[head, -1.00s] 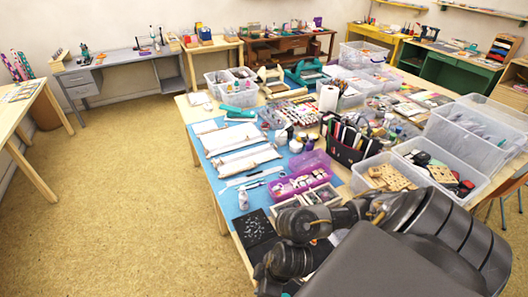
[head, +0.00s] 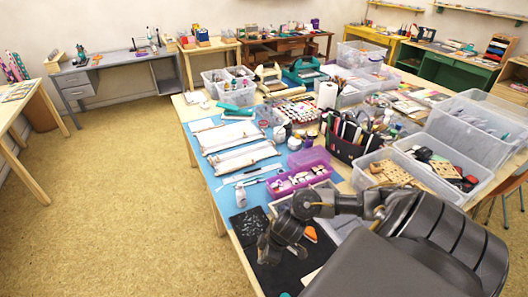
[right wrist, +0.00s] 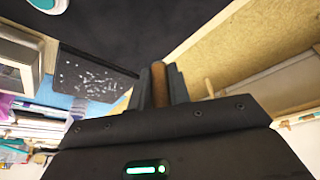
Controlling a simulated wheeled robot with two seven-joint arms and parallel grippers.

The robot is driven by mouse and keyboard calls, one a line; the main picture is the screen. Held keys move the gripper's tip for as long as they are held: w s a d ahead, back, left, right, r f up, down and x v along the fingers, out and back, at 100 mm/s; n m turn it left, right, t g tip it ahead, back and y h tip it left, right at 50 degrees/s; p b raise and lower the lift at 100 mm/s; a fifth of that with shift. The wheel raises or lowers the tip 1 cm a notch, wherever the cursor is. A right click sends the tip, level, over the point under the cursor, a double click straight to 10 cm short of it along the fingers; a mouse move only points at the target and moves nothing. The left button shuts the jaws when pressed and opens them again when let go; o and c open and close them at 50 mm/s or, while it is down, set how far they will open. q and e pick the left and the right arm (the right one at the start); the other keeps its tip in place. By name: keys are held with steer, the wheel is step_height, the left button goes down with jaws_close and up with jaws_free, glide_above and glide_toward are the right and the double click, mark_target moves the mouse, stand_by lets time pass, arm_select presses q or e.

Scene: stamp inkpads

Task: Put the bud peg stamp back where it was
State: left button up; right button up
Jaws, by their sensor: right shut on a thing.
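My right gripper (head: 266,254) hangs over the dark front part of the table in the head view. In the right wrist view its two fingers (right wrist: 160,84) are shut on a slim brown wooden piece, likely the bud peg stamp (right wrist: 160,82). Only a narrow strip of it shows between the fingers; its stamping face and any bud design are hidden. In the head view I cannot make out the held stamp. A purple box (head: 299,181) with several small light pieces stands beyond the gripper. My left gripper is not in view.
A black sheet with white specks (head: 250,221) lies left of the gripper; it also shows in the right wrist view (right wrist: 95,76). A white bottle (head: 241,195) stands behind it. A clear bin (head: 412,176) with wooden blocks is at right. An orange piece (head: 310,233) lies beside my arm.

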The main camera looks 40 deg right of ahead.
steer(key=shift+w+d+f, duration=0.4)
steer(key=shift+d+f, duration=0.05)
steer(key=shift+f, duration=0.3)
steer(key=shift+w+d+f+b, duration=0.1)
steer(key=shift+f+b, duration=0.3)
steer(key=shift+f, duration=1.2)
